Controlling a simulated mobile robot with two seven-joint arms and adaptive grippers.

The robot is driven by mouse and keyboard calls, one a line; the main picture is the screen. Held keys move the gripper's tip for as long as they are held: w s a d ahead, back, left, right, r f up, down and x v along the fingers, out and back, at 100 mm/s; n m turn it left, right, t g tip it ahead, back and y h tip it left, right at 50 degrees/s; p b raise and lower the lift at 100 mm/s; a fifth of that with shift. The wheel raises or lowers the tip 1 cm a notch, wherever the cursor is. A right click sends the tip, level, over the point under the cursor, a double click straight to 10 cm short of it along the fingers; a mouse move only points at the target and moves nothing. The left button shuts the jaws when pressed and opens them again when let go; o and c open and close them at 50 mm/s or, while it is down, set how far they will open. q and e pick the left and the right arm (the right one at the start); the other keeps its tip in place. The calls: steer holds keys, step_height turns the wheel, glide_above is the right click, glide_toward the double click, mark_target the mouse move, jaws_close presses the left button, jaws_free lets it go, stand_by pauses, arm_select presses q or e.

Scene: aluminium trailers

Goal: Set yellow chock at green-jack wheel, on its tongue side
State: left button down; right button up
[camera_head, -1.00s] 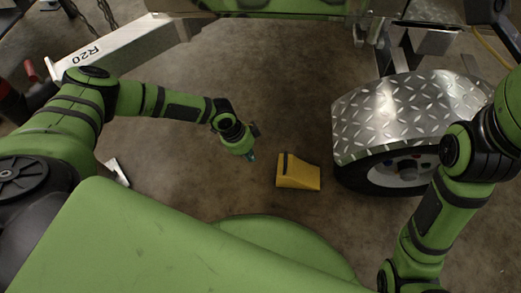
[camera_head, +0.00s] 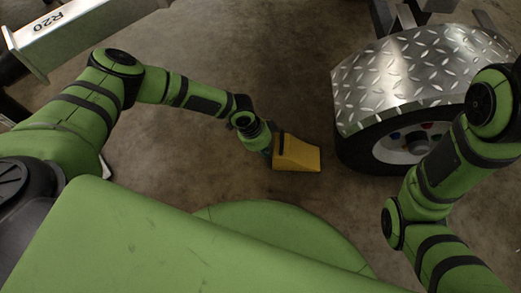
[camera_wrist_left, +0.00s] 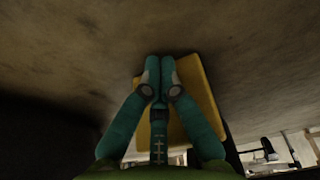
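The yellow chock (camera_head: 297,153), a wedge with a black stripe near its left end, lies on the floor left of the wheel (camera_head: 400,147) under a diamond-plate fender (camera_head: 405,75). A gap of floor separates them. My left gripper (camera_head: 267,151) is at the chock's left end, seemingly touching it. In the left wrist view its teal fingers (camera_wrist_left: 160,74) are together, with the chock (camera_wrist_left: 200,88) just behind them; no part of it shows between them. My right gripper is out of view; only its arm shows at the right. No green jack is recognisable.
A pale metal beam marked R20 (camera_head: 70,28) stands at the upper left. Dark frame parts (camera_head: 400,15) are above the fender. The concrete floor (camera_head: 260,60) between beam and fender is clear.

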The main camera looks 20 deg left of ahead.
mark_target(300, 149)
arm_select(q)
steer(key=shift+d, duration=0.1)
steer(key=shift+w+d+r+p, duration=0.1)
steer(key=shift+d+p, duration=0.2)
steer(key=d, duration=0.2)
steer(key=w+d+p, duration=0.1)
steer(key=d, duration=0.2)
steer(key=w+d, duration=0.1)
steer(key=d, duration=0.1)
steer(key=d+b, duration=0.1)
steer(key=d, duration=0.1)
steer(key=shift+w+d, duration=0.15)
steer(key=shift+w, duration=0.15)
steer(key=shift+w+d, duration=0.1)
steer(key=shift+d, duration=0.2)
